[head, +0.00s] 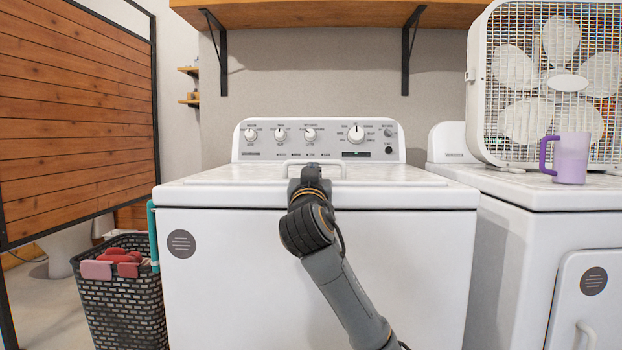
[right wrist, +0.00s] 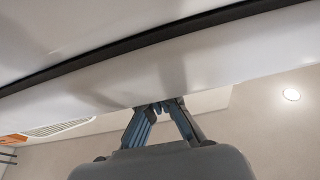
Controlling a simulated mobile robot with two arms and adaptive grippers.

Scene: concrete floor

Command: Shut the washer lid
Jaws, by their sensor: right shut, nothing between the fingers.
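The white washer (head: 220,250) stands in the middle of the head view. Its lid (head: 235,174) looks flat or nearly flat on top, below the control panel; I cannot tell whether it is fully seated. A pale handle (head: 332,163) shows at the middle of the lid. My right gripper (head: 311,170) is at the lid's front middle, by this handle, and partly hides it. In the right wrist view its fingers (right wrist: 159,106) are together and empty, close to a white panel edge (right wrist: 200,75). Contact is unclear. My left gripper is out of view.
A second white appliance (head: 520,235) stands at the right, with a box fan (head: 565,75) and a purple mug (head: 571,160) on top. A dark basket (head: 120,305) is at the left. A wooden shelf (head: 330,15) hangs above the washer.

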